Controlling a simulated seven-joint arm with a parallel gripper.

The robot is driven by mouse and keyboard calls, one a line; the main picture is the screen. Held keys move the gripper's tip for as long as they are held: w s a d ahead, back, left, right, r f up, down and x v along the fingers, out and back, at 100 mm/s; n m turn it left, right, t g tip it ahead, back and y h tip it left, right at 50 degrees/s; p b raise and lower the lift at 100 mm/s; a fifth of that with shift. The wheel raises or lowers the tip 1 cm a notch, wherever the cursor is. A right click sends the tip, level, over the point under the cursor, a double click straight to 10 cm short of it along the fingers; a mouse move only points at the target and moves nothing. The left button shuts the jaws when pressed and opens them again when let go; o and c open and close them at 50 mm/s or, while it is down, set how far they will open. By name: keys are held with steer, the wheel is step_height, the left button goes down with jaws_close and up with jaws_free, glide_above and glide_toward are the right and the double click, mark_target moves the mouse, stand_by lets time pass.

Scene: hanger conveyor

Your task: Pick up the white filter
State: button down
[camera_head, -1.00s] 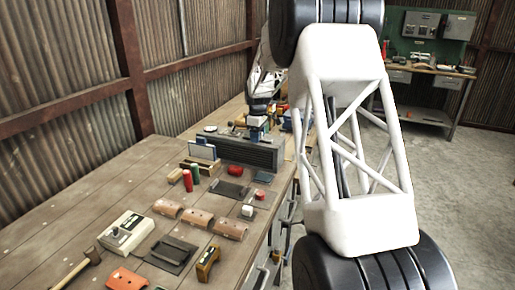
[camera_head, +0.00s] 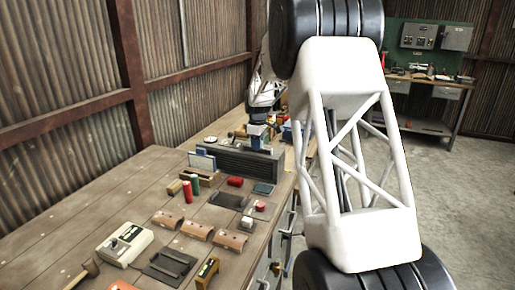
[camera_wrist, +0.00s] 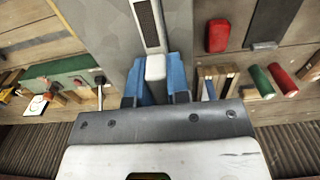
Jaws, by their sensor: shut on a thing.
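In the wrist view, my gripper (camera_wrist: 155,82) has its blue fingers closed on the white filter (camera_wrist: 155,66). A narrow white-edged piece with a dark mesh strip extends from between the fingers toward the top of the picture. In the head view, my gripper (camera_head: 257,138) is at the grey finned box (camera_head: 235,160) on the bench, close above its top. The filter is too small there to make out. I cannot tell whether it touches the grey box.
The wooden bench (camera_head: 60,215) holds a red cylinder (camera_head: 187,191), a green one (camera_head: 195,184), a red block (camera_head: 235,181), curved brown tiles (camera_head: 197,230) and a beige device (camera_head: 125,245). The bench's left part is mostly clear.

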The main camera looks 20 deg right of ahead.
step_height(320, 180, up, 17)
stand_by(0.6)
steer(key=shift+r, duration=0.35)
stand_by(0.5)
steer(key=shift+r, duration=0.7)
steer(key=shift+r, duration=0.65)
steer(key=shift+r, duration=1.1)
steer(key=shift+r, duration=0.35)
steer(key=shift+r, duration=0.7)
steer(key=shift+r, duration=0.65)
steer(key=shift+r, duration=0.7)
